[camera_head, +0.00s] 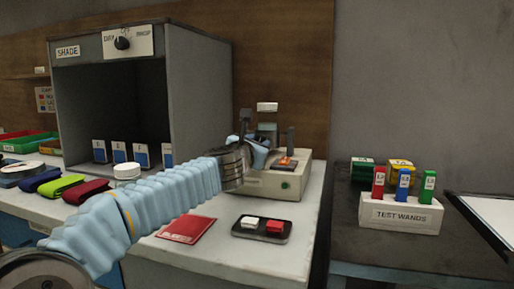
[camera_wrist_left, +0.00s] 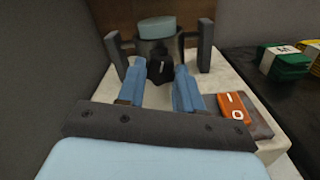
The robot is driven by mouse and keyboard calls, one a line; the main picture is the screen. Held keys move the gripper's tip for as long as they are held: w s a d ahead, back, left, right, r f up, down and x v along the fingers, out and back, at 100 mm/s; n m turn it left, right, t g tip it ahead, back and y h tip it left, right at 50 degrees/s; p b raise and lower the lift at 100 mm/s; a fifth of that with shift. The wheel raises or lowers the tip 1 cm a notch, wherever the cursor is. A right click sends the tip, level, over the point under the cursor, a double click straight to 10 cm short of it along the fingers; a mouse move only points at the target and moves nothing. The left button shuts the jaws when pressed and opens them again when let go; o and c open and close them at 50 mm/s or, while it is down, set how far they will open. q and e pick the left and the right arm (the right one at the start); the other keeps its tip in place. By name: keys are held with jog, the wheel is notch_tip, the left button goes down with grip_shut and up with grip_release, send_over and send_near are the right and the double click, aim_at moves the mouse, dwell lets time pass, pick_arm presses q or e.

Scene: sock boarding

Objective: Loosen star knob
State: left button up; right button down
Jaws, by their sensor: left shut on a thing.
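My left arm reaches in from the left in the head view, and its gripper (camera_head: 260,150) is at the back of a beige bench machine (camera_head: 258,186). In the left wrist view the two blue fingers of the left gripper (camera_wrist_left: 160,70) are on either side of a black star knob (camera_wrist_left: 160,62) and shut on it. The knob sits on the front of a grey cylindrical holder with a pale blue-green top (camera_wrist_left: 157,27), between two dark posts. In the head view the knob cannot be made out behind the gripper. My right gripper is out of view.
An orange piece (camera_wrist_left: 232,106) lies on a dark plate on the machine, right of the fingers. A grey shade booth (camera_head: 205,90) stands left. A red packet (camera_head: 187,229) and a dark tray (camera_head: 262,229) lie in front. Test wands in a white block (camera_head: 400,216) stand right.

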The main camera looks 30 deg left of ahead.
pick_arm(q)
jog(key=shift+n, duration=0.6)
jog(key=o, duration=1)
jog(key=shift+o, duration=0.2)
jog(key=shift+s, duration=0.1)
jog(key=v, duration=1.3)
jog(key=shift+s, duration=0.3)
